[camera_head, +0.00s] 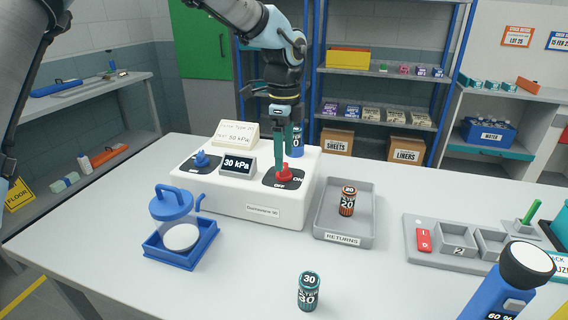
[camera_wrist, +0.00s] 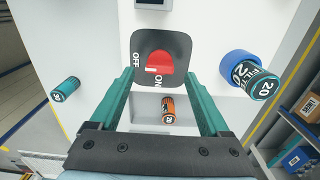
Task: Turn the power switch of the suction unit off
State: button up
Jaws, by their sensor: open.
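The suction unit (camera_head: 245,205) is a white box on the table with a display (camera_head: 238,166) reading 30 kPa. Its power switch is a red knob (camera_head: 285,172) on a dark plate marked OFF and ON. In the wrist view the knob (camera_wrist: 160,62) carries a white mark on its lower left, between the OFF and ON labels; I cannot tell which it points to. My gripper (camera_head: 283,158) points down over the switch. In the wrist view its open fingers (camera_wrist: 157,74) lie left and right of the knob, with gaps visible; contact cannot be confirmed.
A blue knob (camera_head: 201,159) and a note card (camera_head: 237,134) are on the unit. A blue holder with a filter can (camera_head: 297,139) stands behind. A returns tray (camera_head: 330,228) holds a red-brown can (camera_head: 348,201). A lidded blue jar (camera_head: 172,203) and a teal can (camera_head: 309,291) stand in front.

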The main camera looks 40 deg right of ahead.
notch_tip(320, 180, up, 8)
jog(key=b, duration=0.1)
jog(key=shift+b, duration=0.35)
dwell(0.3)
